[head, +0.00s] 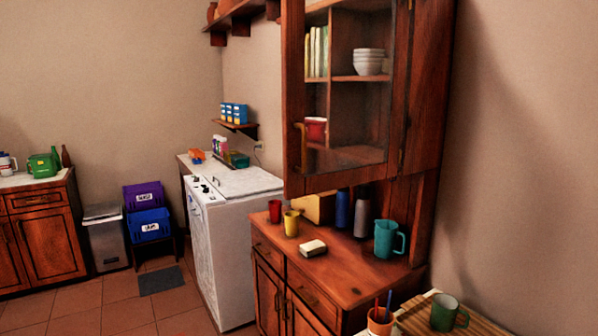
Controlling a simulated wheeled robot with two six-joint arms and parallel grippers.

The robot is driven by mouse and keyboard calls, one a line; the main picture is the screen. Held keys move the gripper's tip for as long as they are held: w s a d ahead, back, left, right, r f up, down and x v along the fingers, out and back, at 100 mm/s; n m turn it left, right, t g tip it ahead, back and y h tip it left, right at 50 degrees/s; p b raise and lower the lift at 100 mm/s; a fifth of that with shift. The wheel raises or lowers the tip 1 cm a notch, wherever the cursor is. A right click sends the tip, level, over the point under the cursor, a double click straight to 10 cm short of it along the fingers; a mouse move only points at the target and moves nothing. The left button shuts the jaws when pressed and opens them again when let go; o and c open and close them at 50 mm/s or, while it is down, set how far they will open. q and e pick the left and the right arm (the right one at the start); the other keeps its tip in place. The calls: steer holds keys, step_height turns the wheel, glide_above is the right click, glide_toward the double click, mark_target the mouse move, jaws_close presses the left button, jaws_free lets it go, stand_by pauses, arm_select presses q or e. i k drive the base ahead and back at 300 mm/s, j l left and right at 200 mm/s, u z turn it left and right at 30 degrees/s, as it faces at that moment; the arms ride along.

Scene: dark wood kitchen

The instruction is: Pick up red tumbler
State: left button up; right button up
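The red tumbler (275,211) stands upright on the wooden sideboard top (345,277), near its back left corner. A yellow mug (291,223) stands just to its right and a little nearer. Neither of my grippers shows in the head view, and nothing is seen holding the tumbler.
A white butter-dish-like block (313,247), a teal pitcher (388,239), a blue bottle (342,210) and a grey bottle (361,217) share the sideboard. A glass-door cabinet (430,95) hangs above. A white washer (225,240) stands at left. Tiled floor is clear at lower left.

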mark_target(275, 207)
steer(key=z, duration=0.25)
steer(key=i+j+z, duration=0.25)
steer(key=z, duration=0.15)
steer(key=i+j+z, duration=0.15)
steer(key=j+z, duration=0.2)
steer(key=i+j+z, duration=0.15)
steer(key=j+z, duration=0.25)
